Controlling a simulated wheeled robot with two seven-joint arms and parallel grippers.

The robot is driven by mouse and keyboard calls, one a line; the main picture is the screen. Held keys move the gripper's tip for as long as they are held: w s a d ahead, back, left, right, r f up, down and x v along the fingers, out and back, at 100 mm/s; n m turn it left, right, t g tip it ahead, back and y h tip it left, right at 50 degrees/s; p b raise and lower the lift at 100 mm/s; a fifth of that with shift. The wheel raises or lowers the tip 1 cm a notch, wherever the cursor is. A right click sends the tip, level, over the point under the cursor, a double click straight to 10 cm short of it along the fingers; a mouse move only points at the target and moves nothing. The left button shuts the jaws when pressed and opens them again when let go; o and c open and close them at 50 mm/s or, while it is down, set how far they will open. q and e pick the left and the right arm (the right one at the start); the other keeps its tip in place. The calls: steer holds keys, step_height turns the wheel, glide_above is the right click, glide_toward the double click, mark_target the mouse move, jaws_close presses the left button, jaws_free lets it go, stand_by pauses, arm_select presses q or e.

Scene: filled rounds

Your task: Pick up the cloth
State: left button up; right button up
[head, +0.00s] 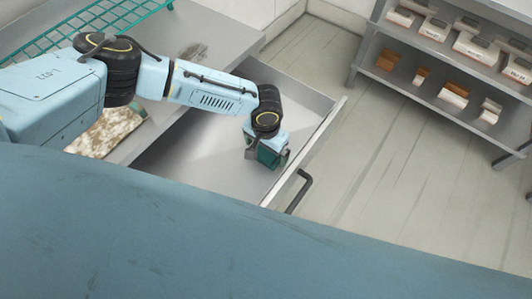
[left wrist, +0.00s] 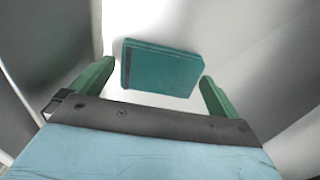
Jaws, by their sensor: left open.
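The cloth (left wrist: 160,68) is a teal, folded, block-like thing with a dark strip along its left edge. It lies on the pale floor of the open drawer (head: 205,150). My left gripper (head: 268,160) is low inside the drawer, near its front panel, pointing down. In the left wrist view the gripper (left wrist: 155,85) is open, its green fingers on either side of the cloth with gaps showing. In the head view the gripper mostly hides the cloth, and I cannot tell cloth from finger there. My right gripper is not in view.
The drawer's front panel (head: 305,150) with a dark handle (head: 301,190) stands close beside my gripper. A grey counter (head: 215,35) holds a green wire rack (head: 85,30) and a mottled brown-white thing (head: 105,132). A shelf unit (head: 430,55) with several boxes stands at the right; floor between is clear.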

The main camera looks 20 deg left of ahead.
mark_target(266, 152)
arm_select(q)
steer(key=c, duration=0.8)
step_height(266, 152, up, 10)
steer(key=p, duration=0.1)
steer(key=shift+p, duration=0.4)
